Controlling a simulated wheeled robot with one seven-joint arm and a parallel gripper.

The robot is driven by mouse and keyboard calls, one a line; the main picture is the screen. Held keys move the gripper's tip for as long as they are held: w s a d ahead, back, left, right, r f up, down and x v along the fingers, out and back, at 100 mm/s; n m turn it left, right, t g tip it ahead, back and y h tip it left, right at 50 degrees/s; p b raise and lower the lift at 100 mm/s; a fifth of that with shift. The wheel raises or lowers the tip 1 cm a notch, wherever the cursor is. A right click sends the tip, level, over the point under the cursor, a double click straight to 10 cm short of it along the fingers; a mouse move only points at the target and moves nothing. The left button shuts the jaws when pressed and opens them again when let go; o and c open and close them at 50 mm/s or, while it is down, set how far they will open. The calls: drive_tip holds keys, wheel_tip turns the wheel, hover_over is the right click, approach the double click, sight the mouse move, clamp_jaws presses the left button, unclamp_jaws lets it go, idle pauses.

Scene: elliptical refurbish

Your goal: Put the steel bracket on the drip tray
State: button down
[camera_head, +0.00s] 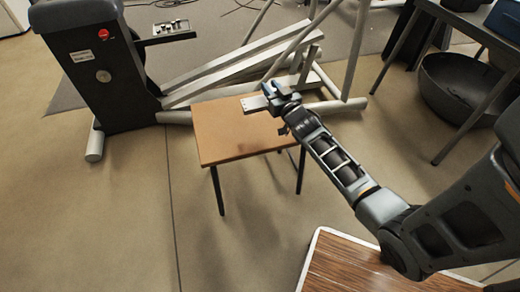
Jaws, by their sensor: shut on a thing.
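My gripper (275,92) is above the far right part of a small wooden-topped table. It is shut on the steel bracket (254,104), a flat light-grey plate that sticks out to its left. I cannot tell whether the bracket touches the tabletop or is just above it. A wide, dark, round basin (462,92) stands on the floor at the right, partly behind table legs. I cannot tell whether it is the drip tray, and nothing else in view is clearly one.
The small table (225,140) has a clear top at its left and front. An elliptical machine (98,65) stands behind it, its grey bars close beyond my gripper. A brown surface with a white rim (318,240) is at the bottom. Floor at the left is free.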

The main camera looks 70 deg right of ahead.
drive_tip(key=s+d+m+g+h+b, duration=0.2)
drive_tip(key=s+d, duration=0.3)
drive_tip(key=d, duration=0.2)
drive_tip(key=shift+w+a+f+b, duration=0.5)
drive_tip(key=shift+a+f+b, duration=0.2)
drive_tip(key=shift+a+f, duration=1.15)
drive_tip(key=shift+w+a+f+b, duration=0.55)
drive_tip(key=shift+a+f+b, duration=0.15)
drive_tip(key=shift+a+f, duration=1.15)
drive_tip(key=shift+w+a+f+b, duration=0.5)
drive_tip(key=shift+a+f+b, duration=0.2)
drive_tip(key=shift+a+f, duration=1.15)
drive_tip(key=c, duration=0.9)
unclamp_jaws()
drive_tip(key=shift+f, duration=0.1)
